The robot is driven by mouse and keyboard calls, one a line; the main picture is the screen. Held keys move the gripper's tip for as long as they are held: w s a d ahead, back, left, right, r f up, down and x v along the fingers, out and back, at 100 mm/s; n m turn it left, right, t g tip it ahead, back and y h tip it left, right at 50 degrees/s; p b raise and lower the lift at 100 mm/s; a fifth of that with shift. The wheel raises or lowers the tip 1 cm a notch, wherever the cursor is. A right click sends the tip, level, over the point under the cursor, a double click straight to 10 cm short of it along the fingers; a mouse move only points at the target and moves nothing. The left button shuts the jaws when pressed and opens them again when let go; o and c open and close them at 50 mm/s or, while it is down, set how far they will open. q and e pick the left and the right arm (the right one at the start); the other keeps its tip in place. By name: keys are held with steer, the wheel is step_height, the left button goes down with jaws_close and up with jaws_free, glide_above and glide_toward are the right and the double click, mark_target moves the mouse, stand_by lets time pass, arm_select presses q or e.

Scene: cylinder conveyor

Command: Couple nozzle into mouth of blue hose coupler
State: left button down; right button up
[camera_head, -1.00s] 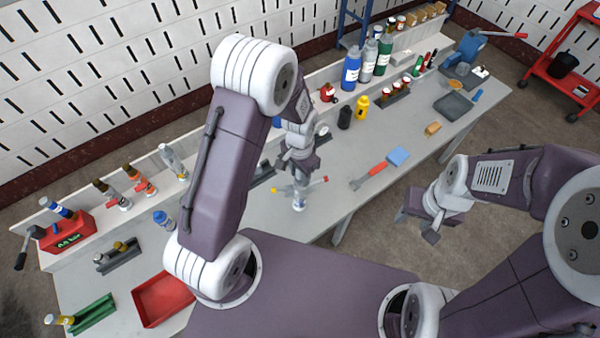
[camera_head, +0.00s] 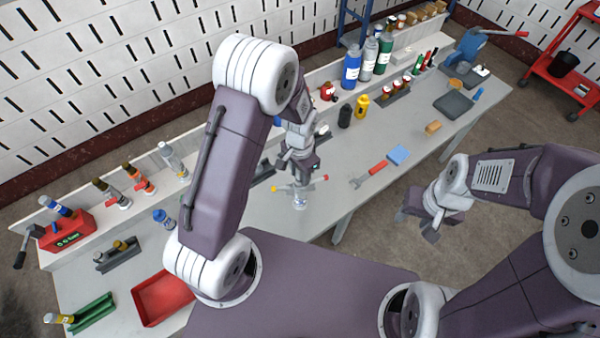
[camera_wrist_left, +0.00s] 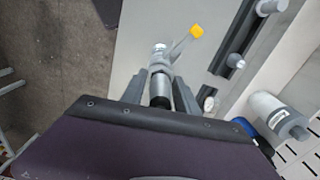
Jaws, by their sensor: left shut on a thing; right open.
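My left gripper (camera_head: 300,180) is shut on a grey cylindrical fitting, low over the table. In the left wrist view the fitting (camera_wrist_left: 160,80) sits between the two fingers, with a black band near the palm and a silver end away from it. A side lever with a yellow tip (camera_wrist_left: 196,31) lies at that end; in the head view a red tip shows opposite. A small blue-and-clear piece (camera_head: 161,217) stands on the table to the left; I cannot tell whether it is the blue hose coupler. My right gripper (camera_head: 418,215) is open and empty, off the table's front edge.
A red tray (camera_head: 138,306) and a green holder (camera_head: 97,313) lie at the front left. A wrench with a red handle (camera_head: 378,167) and a blue block (camera_head: 397,153) lie right of my left gripper. Several bottles stand behind. My left arm hides part of the table.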

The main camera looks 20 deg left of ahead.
arm_select(q)
steer(key=shift+f+b, duration=0.75)
steer(key=shift+f, duration=0.35)
steer(key=c, duration=0.8)
jaws_free()
steer(key=shift+c, duration=0.2)
step_height(320, 180, up, 9)
steer(key=shift+r+b, duration=0.1)
steer(key=shift+b, duration=0.2)
